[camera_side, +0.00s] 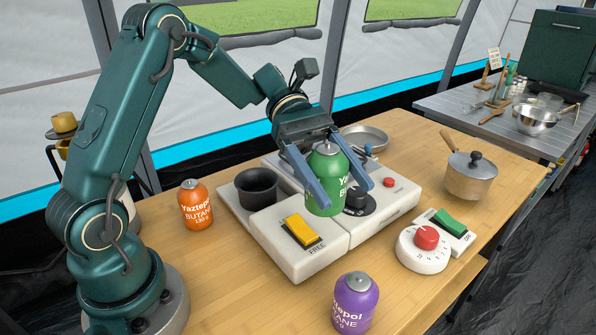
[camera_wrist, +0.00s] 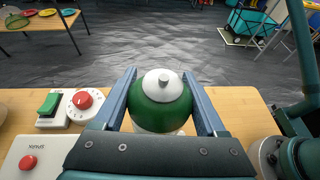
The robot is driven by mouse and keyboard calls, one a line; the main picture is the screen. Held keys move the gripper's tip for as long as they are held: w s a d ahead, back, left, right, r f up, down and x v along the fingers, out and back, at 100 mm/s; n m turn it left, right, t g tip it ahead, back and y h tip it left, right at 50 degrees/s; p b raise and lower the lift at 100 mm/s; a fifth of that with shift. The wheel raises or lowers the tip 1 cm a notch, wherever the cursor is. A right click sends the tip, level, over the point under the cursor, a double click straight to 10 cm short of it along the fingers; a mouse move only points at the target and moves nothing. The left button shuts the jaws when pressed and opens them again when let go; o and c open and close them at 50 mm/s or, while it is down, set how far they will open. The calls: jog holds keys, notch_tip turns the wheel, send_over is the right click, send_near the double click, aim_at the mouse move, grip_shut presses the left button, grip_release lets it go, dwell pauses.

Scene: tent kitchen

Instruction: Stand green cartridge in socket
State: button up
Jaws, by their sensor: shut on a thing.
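The green cartridge (camera_side: 328,168) is upright between the two blue fingers of my gripper (camera_side: 344,196), which is shut on it. In the side view it overlaps the white stove unit (camera_side: 300,262), between the yellow switch and the black dial; whether its base touches the unit I cannot tell. The wrist view shows its silver top and green shoulder (camera_wrist: 160,112) between the fingers (camera_wrist: 158,76). A black cup-shaped socket (camera_side: 256,190) stands at the unit's left end, left of the cartridge. It looks empty, though its bottom is dark.
An orange cartridge (camera_side: 194,206) stands left of the socket, and a purple one (camera_side: 355,304) at the front. A yellow switch (camera_side: 299,229), red-knobbed timer (camera_side: 424,248), green switch (camera_side: 449,223) and lidded pot (camera_side: 468,180) are also there. A metal pan (camera_side: 364,138) sits behind the gripper.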

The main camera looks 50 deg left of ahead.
jog(key=s+a+f+m+g+y, duration=0.7)
jog(key=s+a+m+g+y, duration=0.6)
jog(key=m, duration=0.4)
jog(key=a+r+m+t+y, duration=0.1)
jog(key=a+m+t+y, duration=0.1)
jog(key=a+m+y, duration=0.1)
jog(key=a+r+m+t+y, duration=0.2)
jog(key=a+m+y, duration=0.2)
jog(key=a+r+m+t+y, duration=0.1)
jog(key=a+m+t+y, duration=0.2)
jog(key=m+y, duration=0.1)
jog(key=shift+a+r+y, duration=0.3)
jog(key=shift+a, duration=0.1)
jog(key=w+a+r+m+t+y, duration=0.2)
jog(key=a+r+m+t, duration=0.4)
jog(key=a+r, duration=0.15)
jog(key=shift+w+d+f, duration=1.05)
jog(key=shift+w+f, duration=0.65)
jog(key=shift+f, duration=0.95)
jog(key=shift+w+d+f, duration=1.1)
jog(key=shift+w+f, duration=0.65)
jog(key=shift+f, duration=0.85)
jog(key=shift+w+d+f, duration=1.05)
jog(key=shift+w+f, duration=0.65)
jog(key=shift+f, duration=0.95)
